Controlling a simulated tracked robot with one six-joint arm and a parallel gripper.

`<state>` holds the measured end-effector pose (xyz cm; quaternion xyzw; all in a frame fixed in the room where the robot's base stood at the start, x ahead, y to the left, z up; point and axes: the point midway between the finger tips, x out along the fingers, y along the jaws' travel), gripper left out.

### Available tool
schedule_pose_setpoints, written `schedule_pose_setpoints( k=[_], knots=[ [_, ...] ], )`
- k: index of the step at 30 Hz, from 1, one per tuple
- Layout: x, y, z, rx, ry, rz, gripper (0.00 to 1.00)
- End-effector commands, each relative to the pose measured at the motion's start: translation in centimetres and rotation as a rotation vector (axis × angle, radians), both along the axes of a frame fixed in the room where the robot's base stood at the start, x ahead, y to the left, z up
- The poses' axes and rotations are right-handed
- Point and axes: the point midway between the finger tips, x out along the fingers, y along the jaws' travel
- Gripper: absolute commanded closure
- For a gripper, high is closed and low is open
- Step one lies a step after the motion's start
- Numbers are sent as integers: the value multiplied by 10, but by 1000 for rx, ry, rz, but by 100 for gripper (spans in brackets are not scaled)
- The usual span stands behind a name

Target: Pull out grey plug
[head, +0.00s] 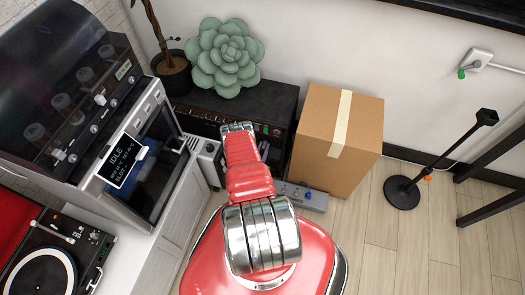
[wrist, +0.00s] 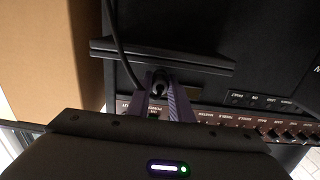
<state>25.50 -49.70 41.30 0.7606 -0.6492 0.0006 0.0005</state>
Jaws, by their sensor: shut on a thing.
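In the wrist view, my gripper (wrist: 163,96) is shut on a small dark grey plug (wrist: 159,79), which shows between the two purple-tinted fingers. A black cable (wrist: 119,45) runs from the plug up and to the left. The plug is at the black amplifier (wrist: 270,55), beside its knob panel; I cannot tell whether it sits in a socket, as the fingers hide its lower part. In the head view, my gripper (head: 237,128) is at the front edge of the amplifier (head: 271,102), and the plug cannot be made out there.
A cardboard box (head: 336,138) stands right of the amplifier. A green succulent (head: 225,57) sits on the amplifier. A machine with a screen (head: 123,160) stands left. A black stand (head: 402,191) is at right.

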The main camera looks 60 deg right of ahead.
Motion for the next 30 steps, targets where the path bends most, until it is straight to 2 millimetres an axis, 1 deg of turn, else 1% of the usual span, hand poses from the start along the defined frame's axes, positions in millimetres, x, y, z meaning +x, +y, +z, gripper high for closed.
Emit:
schedule_pose_setpoints(
  k=[1, 9, 21, 22, 30],
  knots=[
    [-1, 2, -5, 3, 1, 1, 100],
    [0, 2, -17, 2, 0, 1, 100],
    [0, 2, -20, 3, 0, 1, 100],
    [0, 2, -20, 3, 0, 1, 80],
    [0, 2, -20, 3, 0, 1, 61]
  ],
)
